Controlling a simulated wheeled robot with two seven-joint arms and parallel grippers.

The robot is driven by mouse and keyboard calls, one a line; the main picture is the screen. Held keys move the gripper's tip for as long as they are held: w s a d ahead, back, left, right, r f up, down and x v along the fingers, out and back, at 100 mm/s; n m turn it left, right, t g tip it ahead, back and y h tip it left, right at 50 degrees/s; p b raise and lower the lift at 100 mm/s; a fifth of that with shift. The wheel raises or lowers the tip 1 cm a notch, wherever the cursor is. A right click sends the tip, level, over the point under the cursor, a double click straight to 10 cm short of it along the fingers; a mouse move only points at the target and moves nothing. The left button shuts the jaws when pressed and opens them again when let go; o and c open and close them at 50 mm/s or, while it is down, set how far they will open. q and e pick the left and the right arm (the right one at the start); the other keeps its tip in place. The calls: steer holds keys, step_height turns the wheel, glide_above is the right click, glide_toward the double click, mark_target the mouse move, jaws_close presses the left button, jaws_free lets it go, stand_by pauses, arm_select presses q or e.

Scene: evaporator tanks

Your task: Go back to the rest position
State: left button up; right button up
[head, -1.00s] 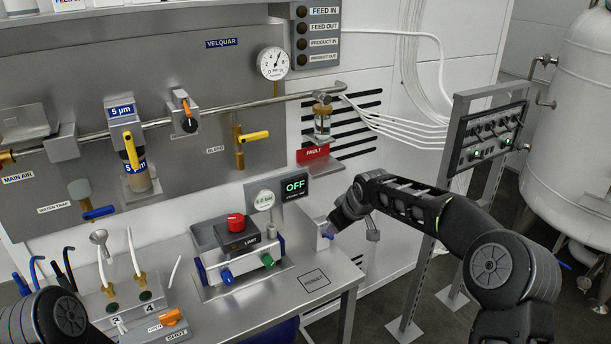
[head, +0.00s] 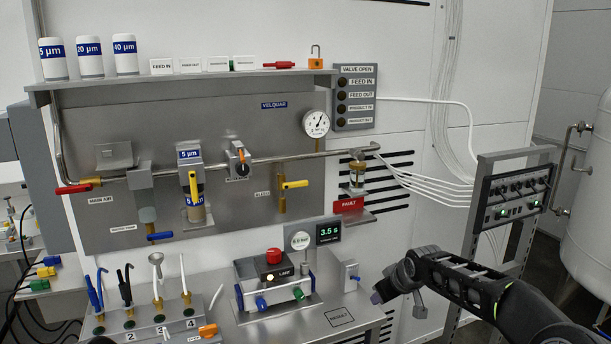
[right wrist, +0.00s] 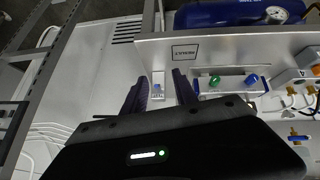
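My right gripper (head: 378,293) is just right of the small grey box with a blue switch (head: 346,275), at the right end of the bench, and looks apart from it. In the right wrist view my right gripper (right wrist: 160,88) has its two dark fingers spread. Nothing is held between them; the small box (right wrist: 157,87) shows beyond the gap. My left gripper is not in view.
The steel bench (head: 375,318) carries a box with a red knob (head: 273,256) and a display (head: 328,232) reading 3.5 s. A switch panel (head: 519,192) on a metal frame stands at right, near my right arm. A white tank (head: 592,230) is behind it.

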steer(key=s+a+f+m+g+y, duration=0.1)
steer(key=s+a+f, duration=0.35)
steer(key=f, duration=0.25)
steer(key=s+a+f+m+y, duration=0.1)
steer(key=s+a+f+m, duration=0.1)
steer(key=s+a+f, duration=0.4)
steer(key=s+a+f+m+g+y, duration=0.15)
steer(key=s+f, duration=0.25)
steer(key=f, duration=0.4)
steer(key=s+f+m+g, duration=0.1)
steer(key=s+f, duration=0.3)
steer(key=s, duration=0.7)
steer(key=s+f+m+g, duration=0.1)
steer(key=s+f, duration=0.3)
steer(key=s, duration=0.6)
steer(key=s+f+m+g+h, duration=0.1)
steer(key=s+f, duration=0.4)
steer(key=s, duration=0.6)
steer(key=shift+s+a+g+b, duration=0.3)
steer(key=shift+a+g, duration=0.15)
steer(key=shift+g, duration=0.2)
